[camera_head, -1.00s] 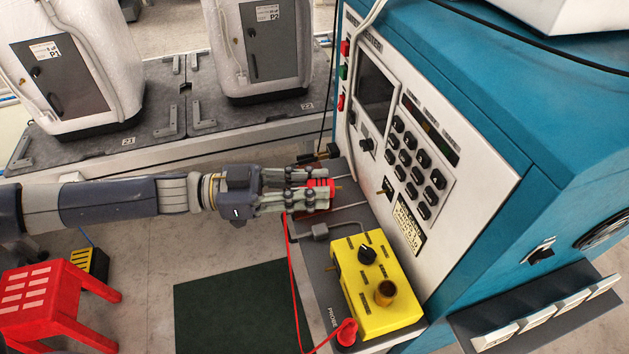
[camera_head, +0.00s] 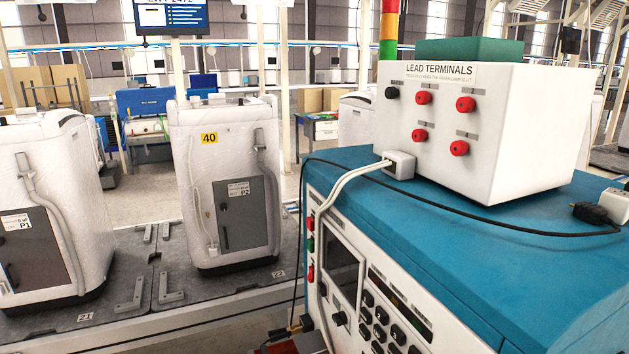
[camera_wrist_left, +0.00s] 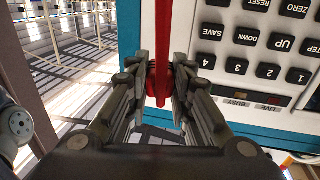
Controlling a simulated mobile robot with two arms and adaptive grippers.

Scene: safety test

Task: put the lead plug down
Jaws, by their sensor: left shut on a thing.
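In the left wrist view my left gripper (camera_wrist_left: 161,82) is shut on the red lead plug (camera_wrist_left: 152,82). The red lead (camera_wrist_left: 163,35) runs up the picture between the fingers. The fingers hide part of the plug. They are in front of the white control panel with its keypad (camera_wrist_left: 265,45); I cannot tell whether the plug touches anything. A white box marked LEAD TERMINALS (camera_head: 440,150) stands on the teal cabinet (camera_head: 480,250). It has one black terminal (camera_head: 392,92) and several red terminals (camera_head: 466,104).
A black cable (camera_head: 480,228) runs over the cabinet top to a white block (camera_head: 614,205) at the right. A white socket block (camera_head: 399,165) with pale cables sits beside the terminal box. Two wrapped white units (camera_head: 225,170) stand on grey bases at the left.

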